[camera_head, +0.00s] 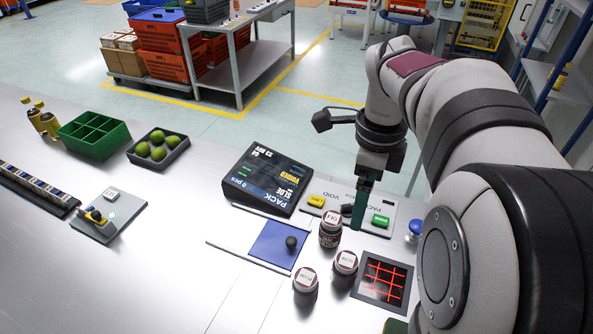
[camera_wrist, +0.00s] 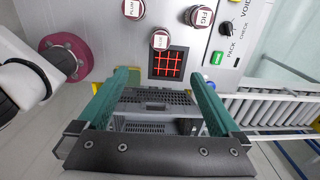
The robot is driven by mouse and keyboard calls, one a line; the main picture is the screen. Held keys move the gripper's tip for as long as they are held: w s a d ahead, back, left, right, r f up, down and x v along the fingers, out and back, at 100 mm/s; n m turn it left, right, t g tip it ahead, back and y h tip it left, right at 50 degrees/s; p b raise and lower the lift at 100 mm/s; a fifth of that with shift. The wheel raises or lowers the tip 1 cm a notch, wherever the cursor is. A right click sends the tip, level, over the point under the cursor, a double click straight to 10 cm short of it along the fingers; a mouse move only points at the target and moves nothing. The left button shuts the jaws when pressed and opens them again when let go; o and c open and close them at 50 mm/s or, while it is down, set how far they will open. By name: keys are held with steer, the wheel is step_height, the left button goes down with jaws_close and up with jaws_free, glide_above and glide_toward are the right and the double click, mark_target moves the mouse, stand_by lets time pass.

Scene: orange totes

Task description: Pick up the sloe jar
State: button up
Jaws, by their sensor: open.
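Three dark jars with pale lids stand near the scan plate. One jar (camera_head: 330,229), beside the button panel, has a lid that reads FIG in the wrist view (camera_wrist: 201,16). Another jar (camera_head: 305,285), at the front, appears as PLUM in the wrist view (camera_wrist: 132,9). The third jar (camera_head: 345,264) is closest to the red-lit grid; its label is too small to read for sure in the wrist view (camera_wrist: 160,40), so I cannot confirm which jar is sloe. My gripper (camera_head: 358,215) is open and empty, pointing down above the panel, behind the jars; its spread green fingers (camera_wrist: 159,78) show in the wrist view.
The black red-lit grid (camera_head: 382,281) lies right of the jars. A blue mat (camera_head: 274,243) with a dark knob lies left.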

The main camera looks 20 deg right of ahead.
steer(key=s+a+f+n+y, duration=0.1)
steer(key=s+a+f+n, duration=0.2)
steer(key=s+a+n, duration=0.5)
steer(key=s+a+f+n, duration=0.3)
steer(key=s+a+n, duration=0.5)
steer(key=a+n, duration=0.3)
steer(key=n, duration=0.2)
steer(key=shift+f+n+y, duration=0.2)
steer(key=shift+n+y, duration=0.1)
steer(key=shift+y, duration=0.1)
steer(key=shift+a, duration=0.1)
steer(key=n+h, duration=0.2)
steer(key=n, duration=2.1)
glide_above(347, 259)
step_height(347, 259, down, 2)
step_height(347, 259, down, 16)
steer(key=shift+f, duration=0.1)
jaws_close()
steer(key=shift+r, duration=0.2)
